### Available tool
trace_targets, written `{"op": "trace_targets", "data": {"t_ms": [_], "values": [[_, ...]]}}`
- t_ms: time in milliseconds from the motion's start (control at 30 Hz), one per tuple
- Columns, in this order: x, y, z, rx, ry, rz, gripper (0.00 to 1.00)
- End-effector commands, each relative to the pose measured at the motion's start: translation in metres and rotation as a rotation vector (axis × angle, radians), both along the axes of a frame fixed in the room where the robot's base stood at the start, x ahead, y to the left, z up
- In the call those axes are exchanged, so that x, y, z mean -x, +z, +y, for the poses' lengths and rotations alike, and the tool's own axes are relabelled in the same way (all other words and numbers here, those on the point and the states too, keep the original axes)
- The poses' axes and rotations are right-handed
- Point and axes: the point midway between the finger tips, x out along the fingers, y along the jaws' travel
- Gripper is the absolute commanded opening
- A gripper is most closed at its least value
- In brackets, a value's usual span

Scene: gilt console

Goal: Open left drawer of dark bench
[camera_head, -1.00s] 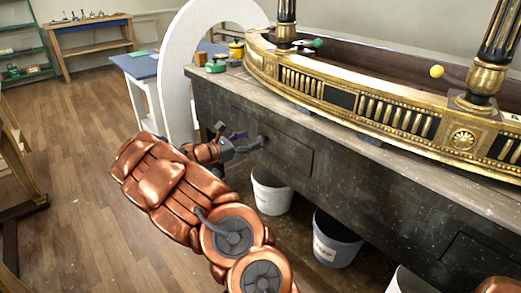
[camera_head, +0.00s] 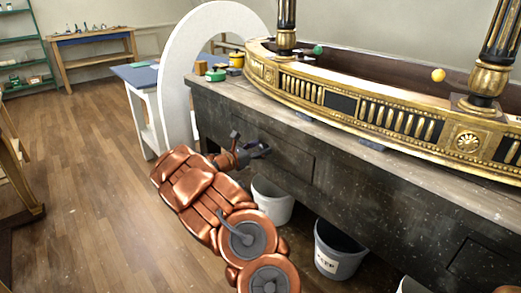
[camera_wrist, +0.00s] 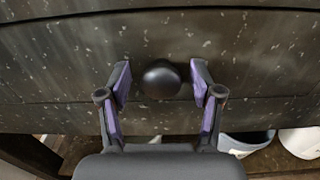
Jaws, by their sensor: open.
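The dark bench (camera_head: 360,195) is a speckled, worn, dark wooden body under the gilt piece. Its left drawer (camera_head: 290,158) looks flush with the front in the head view. In the wrist view the drawer front (camera_wrist: 230,45) fills the upper part, with a round dark knob (camera_wrist: 161,79) on it. My gripper (camera_head: 258,149) is at the drawer front. In the wrist view its two purple-padded fingers (camera_wrist: 161,88) are open, one on each side of the knob, with gaps showing between pads and knob. The knob is hidden in the head view.
A gilt console piece (camera_head: 390,115) with dark columns stands on the bench top. White buckets (camera_head: 272,200) and (camera_head: 338,250) stand under the bench. A white arch (camera_head: 175,75) and a blue-topped table (camera_head: 140,73) stand left of it. The wooden floor (camera_head: 90,190) at left is clear.

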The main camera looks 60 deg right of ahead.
Motion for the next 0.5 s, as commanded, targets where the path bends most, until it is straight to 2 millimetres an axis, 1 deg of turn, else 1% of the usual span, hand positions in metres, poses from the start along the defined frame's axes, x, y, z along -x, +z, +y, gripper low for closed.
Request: {"op": "trace_targets", "data": {"t_ms": [100, 333, 500], "values": [[0.0008, 0.0001, -0.0033, 0.001, 0.000, 0.000, 0.65], [0.0013, 0.0000, -0.0036, 0.001, 0.000, 0.001, 0.65], [0.0014, 0.0000, -0.0035, 0.001, -0.001, 0.001, 0.47]]}}
